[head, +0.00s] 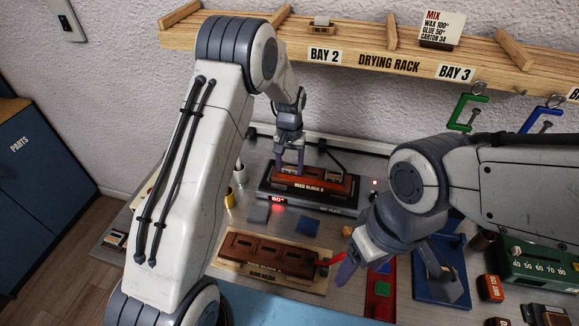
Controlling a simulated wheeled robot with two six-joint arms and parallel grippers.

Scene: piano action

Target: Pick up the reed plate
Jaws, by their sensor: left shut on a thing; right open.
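My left gripper (289,168) points down at the left part of the red-brown reed block 2 (325,187), which lies on the dark hot plate (267,192). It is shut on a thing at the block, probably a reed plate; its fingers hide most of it. Small grey plates lie on the bench in front of the hot plate, one at left (258,214) and one at right (308,225). My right gripper (340,268) is open near the right end of a brown block (262,250) on a pale wooden board. A red item shows beside its fingers.
A red display reading about 80 sits at the hot plate's front left. The drying rack (390,64) runs along the wall above. Green (465,108) and blue clamps hang at right. A blue tray (425,285), a red tray and a green box (540,262) crowd the bench's right side.

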